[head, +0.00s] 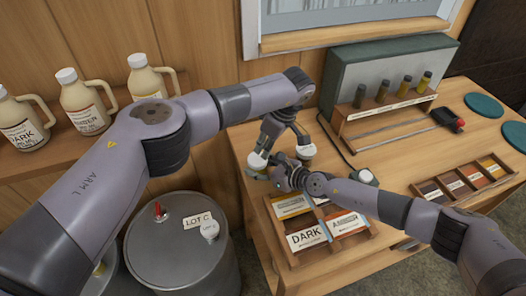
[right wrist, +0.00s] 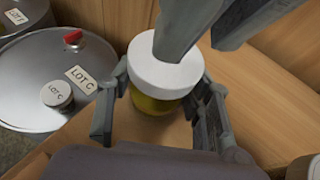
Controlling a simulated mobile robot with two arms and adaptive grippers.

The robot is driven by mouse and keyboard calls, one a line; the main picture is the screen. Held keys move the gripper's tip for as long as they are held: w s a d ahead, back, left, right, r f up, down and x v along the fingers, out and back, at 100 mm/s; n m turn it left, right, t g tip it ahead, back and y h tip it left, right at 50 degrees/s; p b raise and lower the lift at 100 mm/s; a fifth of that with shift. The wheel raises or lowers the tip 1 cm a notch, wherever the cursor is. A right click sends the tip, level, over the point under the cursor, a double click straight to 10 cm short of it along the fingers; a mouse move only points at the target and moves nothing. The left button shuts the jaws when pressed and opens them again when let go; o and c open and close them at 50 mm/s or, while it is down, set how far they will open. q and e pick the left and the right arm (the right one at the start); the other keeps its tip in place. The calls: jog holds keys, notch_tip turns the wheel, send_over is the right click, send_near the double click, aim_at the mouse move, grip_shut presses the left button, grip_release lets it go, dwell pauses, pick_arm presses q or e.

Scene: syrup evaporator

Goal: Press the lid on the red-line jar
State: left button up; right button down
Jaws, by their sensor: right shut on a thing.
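A jar (right wrist: 154,104) of amber syrup with a white lid (right wrist: 163,72) stands between the fingers of my right gripper (right wrist: 158,112), which is shut on it. The lid sits on top of the jar; I cannot tell whether it is fully down. In the head view the lid (head: 257,160) is at the table's left edge. My left gripper (head: 285,142) reaches down from above with its fingers apart, one fingertip at or just over the lid; contact is unclear. No red line shows on the jar's visible side.
Another white-lidded jar (head: 306,153) stands close to the right. A label tray (head: 303,257) lies in front, a sample rack (head: 385,118) behind. A white-topped object (head: 363,177) stands right of my right gripper. A steel drum (head: 180,250) stands left of the table.

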pick_arm(q)
jog(key=shift+s+r, duration=0.1)
pick_arm(e)
jog(key=c, duration=0.7)
grip_release()
jog(key=shift+s+d+r, duration=0.4)
jog(key=shift+d, duration=0.1)
jog(key=v, duration=1)
jog(key=shift+s+d, duration=0.2)
jog(key=shift+d, duration=0.05)
jog(key=shift+f, duration=0.1)
